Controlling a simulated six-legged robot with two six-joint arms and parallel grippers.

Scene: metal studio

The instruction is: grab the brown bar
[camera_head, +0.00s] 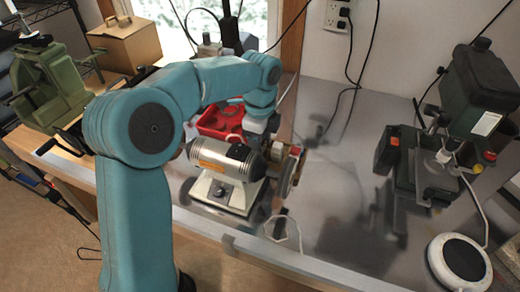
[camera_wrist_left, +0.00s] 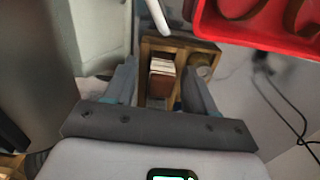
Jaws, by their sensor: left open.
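In the left wrist view, a reddish-brown bar (camera_wrist_left: 161,86) with a pale end lies inside a wooden frame or holder (camera_wrist_left: 185,45). My left gripper (camera_wrist_left: 161,92) is open, with one finger on each side of the bar. The fingers look apart from it; their exact height above it is hard to tell. In the head view my left gripper (camera_head: 259,125) points down behind the bench grinder, beside the wooden holder (camera_head: 291,166). A small reddish piece at the top of the holder may be the bar. My right gripper is not in view.
A bench grinder (camera_head: 222,160) stands close to my left gripper. A red tray (camera_head: 208,126) lies behind it and also shows in the wrist view (camera_wrist_left: 255,30). A drill press (camera_head: 480,95) and a round white-rimmed device (camera_head: 460,260) are at right. The grey tabletop between is mostly clear.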

